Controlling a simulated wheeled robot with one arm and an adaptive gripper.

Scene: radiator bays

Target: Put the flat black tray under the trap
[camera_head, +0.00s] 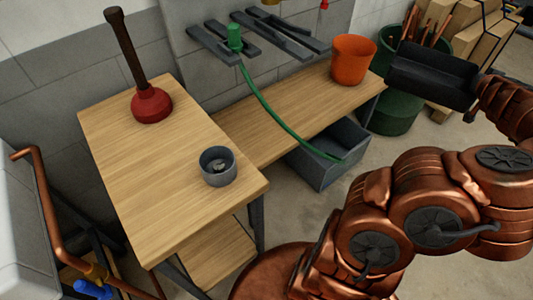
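A dark, blocky black shape (432,76) is at the end of my copper-coloured arm at the upper right, in front of the green bin. I cannot tell how much of it is my gripper and how much might be the flat black tray. The fingertips cannot be made out. No other flat black tray is clear in view. No trap can be made out for certain. At the lower left a copper pipe (45,215) runs down beside a white casing (18,235) to a brass fitting with a blue handle (93,289).
A wooden bench (150,190) carries a red plunger (151,103) and a grey cup (219,178). A lower shelf (290,112) holds an orange bucket (352,62). A green hose (262,102) hangs into a grey bin (325,172). A green bin (393,112) stands behind.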

